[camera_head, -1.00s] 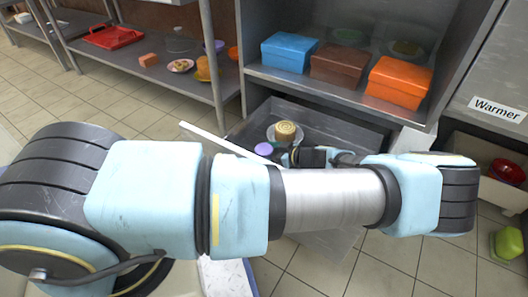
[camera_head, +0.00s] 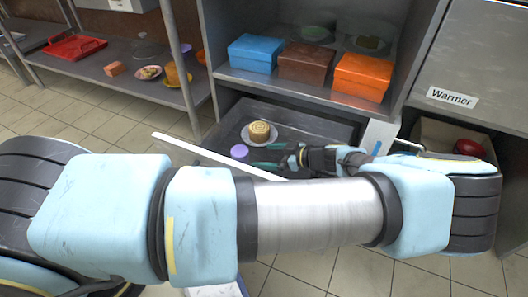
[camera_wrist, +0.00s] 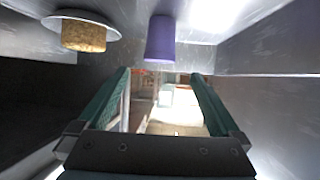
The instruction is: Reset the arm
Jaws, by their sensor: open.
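My gripper (camera_head: 266,156) is open with nothing between its green fingers. In the head view it points left, low over the grey drawer-like tray (camera_head: 330,124), beside a purple cup (camera_head: 239,152) and a plate with a round cake (camera_head: 259,131). My pale blue arm crosses the front of the head view and hides part of the tray. In the wrist view the open fingers (camera_wrist: 163,88) frame a bright gap. The purple cup (camera_wrist: 160,38) and the cake (camera_wrist: 84,37) show there upside down, apart from the fingers.
A long white bar (camera_head: 195,149) slants across the tray's near side. Blue (camera_head: 256,52), brown (camera_head: 306,61) and orange (camera_head: 362,77) boxes stand on the shelf above. A Warmer label (camera_head: 453,97) is at right. Tiled floor (camera_head: 75,118) is clear at left.

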